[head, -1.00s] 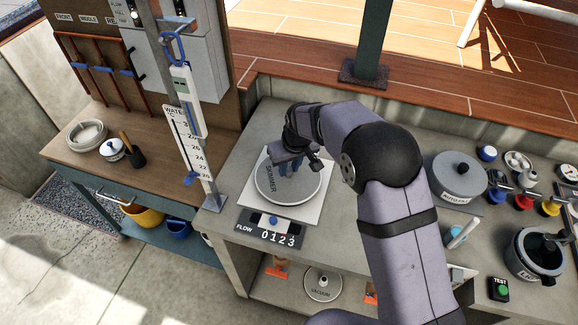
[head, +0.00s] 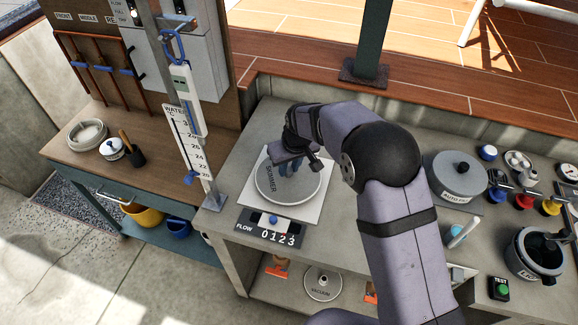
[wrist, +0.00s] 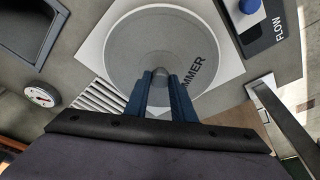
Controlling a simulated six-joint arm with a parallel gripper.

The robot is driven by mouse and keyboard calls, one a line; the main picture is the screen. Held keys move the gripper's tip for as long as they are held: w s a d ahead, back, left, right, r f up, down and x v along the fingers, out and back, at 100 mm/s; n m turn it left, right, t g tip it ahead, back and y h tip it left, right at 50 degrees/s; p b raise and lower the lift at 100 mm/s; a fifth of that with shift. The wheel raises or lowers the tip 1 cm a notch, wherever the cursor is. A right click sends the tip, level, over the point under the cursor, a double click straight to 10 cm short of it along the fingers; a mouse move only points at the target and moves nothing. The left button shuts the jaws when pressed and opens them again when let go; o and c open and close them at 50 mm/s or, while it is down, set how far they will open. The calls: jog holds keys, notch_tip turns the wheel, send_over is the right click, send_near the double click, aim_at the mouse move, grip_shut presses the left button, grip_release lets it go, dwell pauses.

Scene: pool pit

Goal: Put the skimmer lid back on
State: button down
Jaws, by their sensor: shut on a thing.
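The skimmer lid (head: 268,191) is a round grey disc marked SKIMMER, at the middle of the head view. It appears to lie flat within a white square plate (head: 312,213) on the grey counter; whether it is fully seated I cannot tell. In the wrist view the lid (wrist: 135,45) fills the upper middle, with the white plate (wrist: 96,47) around it. My gripper (head: 288,168) is over the lid's middle. Its blue fingers (wrist: 161,88) are shut on the lid's small grey knob (wrist: 160,72). The arm hides the lid's far edge in the head view.
A water gauge post (head: 190,150) rises to the left. A grey lidded pot (head: 460,178) and several small valves stand to the right. A wooden side table (head: 75,160) is at far left.

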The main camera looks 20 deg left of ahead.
jog(key=shift+f, duration=0.2)
jog(key=shift+f+b, duration=0.35)
jog(key=shift+b, duration=0.05)
jog(key=shift+f, duration=0.35)
dwell(1.3)
jog(key=c, duration=1.3)
grip_release()
jog(key=shift+o, duration=0.2)
jog(key=shift+r, duration=0.15)
jog(key=shift+r+p, duration=1.55)
jog(key=shift+r, duration=0.8)
jog(key=shift+r+p, duration=1.4)
jog(key=shift+r, duration=0.6)
